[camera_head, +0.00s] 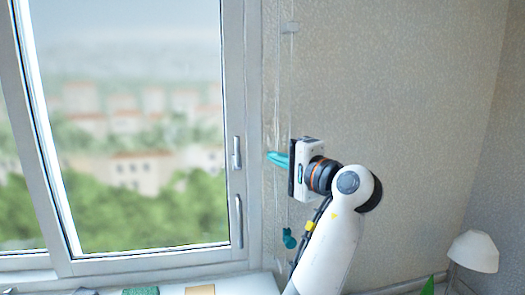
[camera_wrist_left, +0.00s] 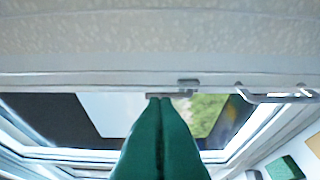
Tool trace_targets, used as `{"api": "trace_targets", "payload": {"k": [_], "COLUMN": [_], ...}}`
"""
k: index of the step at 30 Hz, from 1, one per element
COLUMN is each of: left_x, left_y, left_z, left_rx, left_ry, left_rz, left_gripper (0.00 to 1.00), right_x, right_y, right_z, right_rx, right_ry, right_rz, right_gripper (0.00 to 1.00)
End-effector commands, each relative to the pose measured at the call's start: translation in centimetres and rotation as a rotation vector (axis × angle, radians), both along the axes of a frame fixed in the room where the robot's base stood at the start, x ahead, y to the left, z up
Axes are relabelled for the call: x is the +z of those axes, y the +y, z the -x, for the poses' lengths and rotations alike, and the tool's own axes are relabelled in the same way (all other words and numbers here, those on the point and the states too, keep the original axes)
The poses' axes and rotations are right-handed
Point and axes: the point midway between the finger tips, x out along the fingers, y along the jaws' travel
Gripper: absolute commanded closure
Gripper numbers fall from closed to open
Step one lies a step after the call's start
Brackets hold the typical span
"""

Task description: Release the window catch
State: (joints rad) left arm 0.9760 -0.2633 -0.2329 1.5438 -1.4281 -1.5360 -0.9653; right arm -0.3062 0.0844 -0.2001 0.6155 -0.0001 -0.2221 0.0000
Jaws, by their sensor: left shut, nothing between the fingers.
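The window (camera_head: 130,150) has a pale frame with two metal fittings on its right upright. The small catch (camera_head: 237,153) is the upper one, and a longer bar handle (camera_head: 239,221) is below it. My left gripper (camera_head: 268,155) is shut and empty, with teal fingers pointing left towards the frame, at about the catch's height and a little to its right. In the left wrist view the shut fingertips (camera_wrist_left: 160,98) are close to the small catch (camera_wrist_left: 188,84), and the bar handle (camera_wrist_left: 275,97) is further right. I cannot tell whether they touch anything. My right gripper is out of view.
A thin clear rod with a wall bracket (camera_head: 289,27) runs down beside the frame, and a teal piece (camera_head: 289,238) hangs below my gripper. A white lamp (camera_head: 473,251) stands lower right. A green box (camera_head: 140,291) and a tan item (camera_head: 200,290) lie on the sill.

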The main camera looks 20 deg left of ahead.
Motion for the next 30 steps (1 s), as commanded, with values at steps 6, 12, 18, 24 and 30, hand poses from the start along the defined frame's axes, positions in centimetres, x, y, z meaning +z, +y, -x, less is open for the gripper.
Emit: {"api": "trace_targets", "payload": {"k": [6,12,18,24,30], "left_x": [0.4,0.3,0.1,0.0,0.0], "left_y": [3.4,6.4,8.1,8.4,8.3], "left_z": [-1.7,-3.3,-4.2,-4.4,-4.4], "left_rx": [0.005,0.003,0.001,0.000,0.000], "left_ry": [0.002,0.002,0.000,0.000,0.000], "left_rz": [-0.002,-0.001,-0.001,0.000,0.000], "left_gripper": [1.00,1.00,1.00,1.00,1.00], "right_x": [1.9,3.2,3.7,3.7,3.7], "right_y": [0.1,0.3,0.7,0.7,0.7], "right_z": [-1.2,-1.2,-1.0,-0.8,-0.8], "right_rx": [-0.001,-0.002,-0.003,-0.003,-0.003], "right_ry": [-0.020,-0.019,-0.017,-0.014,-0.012], "right_rz": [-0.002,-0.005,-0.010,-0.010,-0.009], "right_gripper": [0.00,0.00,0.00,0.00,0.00]}}
